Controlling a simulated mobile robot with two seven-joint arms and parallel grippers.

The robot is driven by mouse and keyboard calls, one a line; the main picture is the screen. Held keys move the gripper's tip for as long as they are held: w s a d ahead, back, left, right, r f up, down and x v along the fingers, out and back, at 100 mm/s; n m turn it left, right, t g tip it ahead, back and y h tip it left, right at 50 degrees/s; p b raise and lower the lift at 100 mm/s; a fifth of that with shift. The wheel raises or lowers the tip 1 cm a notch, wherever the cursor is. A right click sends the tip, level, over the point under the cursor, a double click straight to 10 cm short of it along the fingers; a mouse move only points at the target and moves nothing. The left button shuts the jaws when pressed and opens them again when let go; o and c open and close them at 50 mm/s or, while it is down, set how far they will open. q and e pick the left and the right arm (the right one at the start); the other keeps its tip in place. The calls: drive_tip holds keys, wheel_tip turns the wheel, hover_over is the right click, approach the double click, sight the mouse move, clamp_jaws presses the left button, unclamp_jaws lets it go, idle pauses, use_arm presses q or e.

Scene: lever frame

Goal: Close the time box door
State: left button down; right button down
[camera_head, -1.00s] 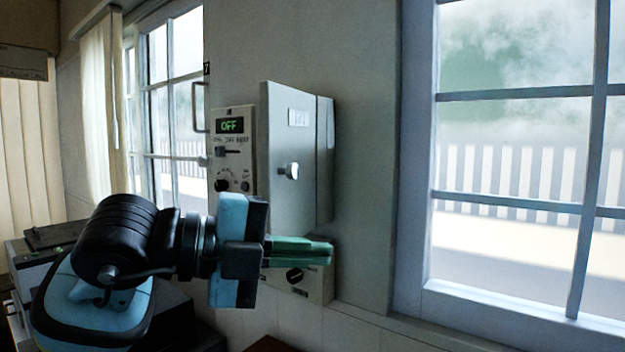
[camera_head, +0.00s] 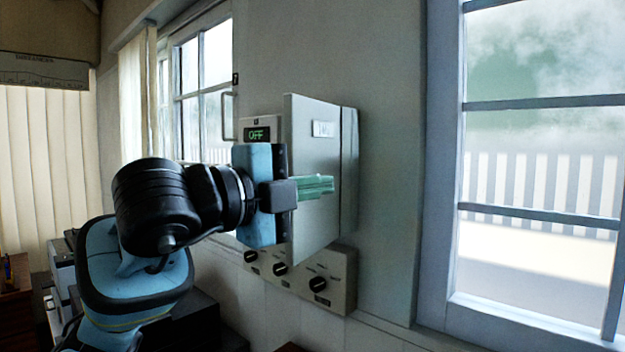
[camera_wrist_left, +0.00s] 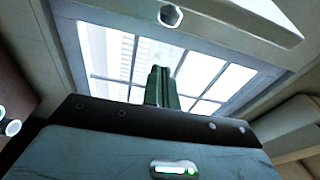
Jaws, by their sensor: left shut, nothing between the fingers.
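The time box door (camera_head: 303,225) is a tall grey panel with a small label plate, on the wall between the windows. Its left edge looks nearer to me than its right edge, so it appears to stand out from the wall. The grey box side (camera_head: 349,170) shows at its right. My left gripper (camera_head: 332,186) is shut, its green fingers in front of the door face; I cannot tell if they touch. The fingers hide the knob in the head view. In the left wrist view, the door (camera_wrist_left: 220,12) and its knob (camera_wrist_left: 170,16) are above the shut fingertips (camera_wrist_left: 160,70).
A control panel with an OFF display (camera_head: 259,134) is behind and left of the door. A panel with several dials (camera_head: 330,285) sits below it. A large window (camera_head: 540,180) is at the right, another (camera_head: 205,90) at the left.

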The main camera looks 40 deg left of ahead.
use_arm(q)
drive_tip(key=shift+w+a+p, duration=0.2)
drive_tip(key=shift+w+a, duration=0.55)
drive_tip(key=shift+w, duration=0.25)
drive_tip(key=shift+w+a+p, duration=0.15)
drive_tip(key=shift+w+a, duration=0.6)
drive_tip(key=shift+w, duration=0.2)
use_arm(e)
drive_tip(key=shift+w+d+r, duration=0.1)
drive_tip(key=shift+w+r, duration=0.35)
drive_tip(key=shift+r, duration=0.05)
use_arm(q)
drive_tip(key=shift+f, duration=0.1)
use_arm(e)
drive_tip(key=shift+s+f, duration=0.1)
